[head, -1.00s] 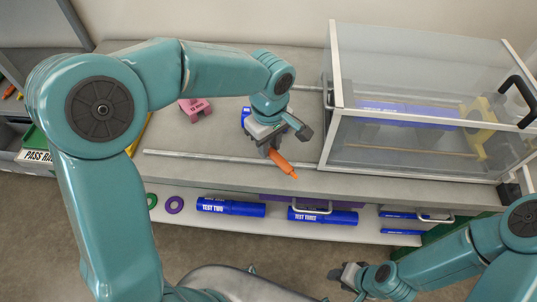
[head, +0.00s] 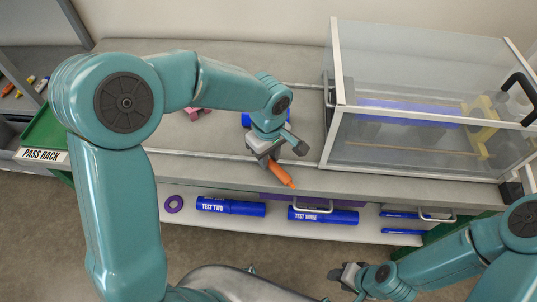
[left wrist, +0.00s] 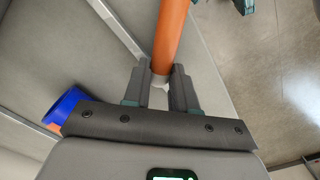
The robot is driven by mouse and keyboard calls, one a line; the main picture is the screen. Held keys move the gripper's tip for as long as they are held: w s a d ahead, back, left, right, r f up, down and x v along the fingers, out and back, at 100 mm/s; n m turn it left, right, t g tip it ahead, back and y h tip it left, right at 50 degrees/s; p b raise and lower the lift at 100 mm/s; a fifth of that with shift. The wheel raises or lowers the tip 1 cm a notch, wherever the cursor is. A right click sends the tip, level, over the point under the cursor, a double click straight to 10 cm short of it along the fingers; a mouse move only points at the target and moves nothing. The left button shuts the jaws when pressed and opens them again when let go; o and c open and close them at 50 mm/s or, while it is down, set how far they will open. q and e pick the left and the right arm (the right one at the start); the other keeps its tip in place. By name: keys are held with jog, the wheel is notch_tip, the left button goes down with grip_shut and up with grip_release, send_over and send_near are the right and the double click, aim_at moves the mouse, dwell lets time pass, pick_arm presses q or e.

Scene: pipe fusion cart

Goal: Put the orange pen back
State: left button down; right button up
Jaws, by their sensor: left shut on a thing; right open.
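The orange pen (head: 281,174) is held by my left gripper (head: 272,160) over the front edge of the cart top, tilted with its far end pointing down and to the right. In the left wrist view the orange pen (left wrist: 170,38) runs up out of the two dark fingers of my left gripper (left wrist: 160,88), which are shut on its pale end. My right gripper (head: 348,276) is low in front of the cart, open and empty.
A clear box (head: 425,95) with a blue pipe inside stands on the right. A green tray (head: 42,130) labelled PASS RACK is at left. Blue pipes (head: 230,207) lie on the lower shelf with a purple ring (head: 174,204). A pink block (head: 197,113) is partly hidden behind my arm.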

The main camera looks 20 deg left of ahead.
pick_arm(q)
jog(key=shift+f, duration=0.15)
jog(key=c, duration=0.9)
grip_release()
jog(key=shift+r, duration=0.35)
jog(key=shift+r+p, duration=0.55)
jog(key=shift+p, duration=0.35)
notch_tip(320, 180, up, 12)
jog(key=shift+f+b, duration=0.25)
jog(key=shift+b, duration=0.05)
